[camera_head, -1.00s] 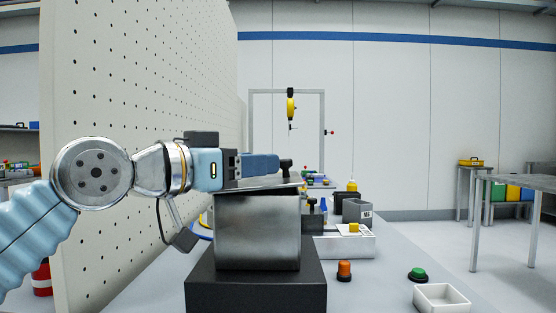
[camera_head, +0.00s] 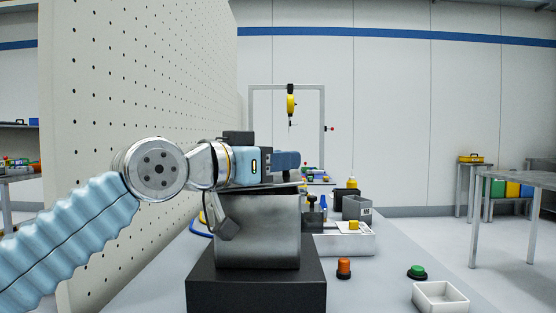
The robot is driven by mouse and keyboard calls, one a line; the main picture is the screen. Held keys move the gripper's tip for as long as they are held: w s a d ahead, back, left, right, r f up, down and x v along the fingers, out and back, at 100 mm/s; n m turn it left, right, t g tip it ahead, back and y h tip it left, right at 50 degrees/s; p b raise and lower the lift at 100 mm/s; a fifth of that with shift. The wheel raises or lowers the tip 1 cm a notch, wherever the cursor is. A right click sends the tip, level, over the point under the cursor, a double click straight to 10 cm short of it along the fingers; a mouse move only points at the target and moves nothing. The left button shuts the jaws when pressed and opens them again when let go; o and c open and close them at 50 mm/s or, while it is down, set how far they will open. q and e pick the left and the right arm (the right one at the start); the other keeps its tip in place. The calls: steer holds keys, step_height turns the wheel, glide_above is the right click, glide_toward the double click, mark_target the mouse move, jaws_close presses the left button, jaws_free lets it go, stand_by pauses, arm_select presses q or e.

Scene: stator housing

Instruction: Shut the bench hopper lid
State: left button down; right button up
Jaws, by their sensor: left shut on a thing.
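The hopper (camera_head: 262,236) is a grey metal bin on a black base (camera_head: 256,291) on the bench. Its lid (camera_head: 282,188) shows as a thin plate along the bin's top and looks almost level; whether a small gap remains is hard to tell. My left gripper (camera_head: 287,160) is just above the lid, reaching in from the left. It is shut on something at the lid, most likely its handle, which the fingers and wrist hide. My right gripper is out of the picture.
A pegboard wall (camera_head: 150,90) stands close on the left. Right of the hopper are a white box (camera_head: 345,243), a grey bin (camera_head: 356,208), an orange button (camera_head: 343,268), a green button (camera_head: 417,272) and a white tray (camera_head: 440,297). Bare bench lies between them.

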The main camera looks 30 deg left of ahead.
arm_select(q)
steer(key=shift+w+d+f+m+g+y, duration=0.15)
steer(key=shift+f+m+g+y, duration=0.15)
steer(key=shift+f, duration=0.15)
steer(key=c, duration=1)
jaws_free()
steer(key=shift+o, duration=0.2)
steer(key=f+v, duration=0.1)
steer(key=v, duration=1.3)
steer(key=shift+r+b, duration=0.35)
steer(key=shift+r, duration=0.1)
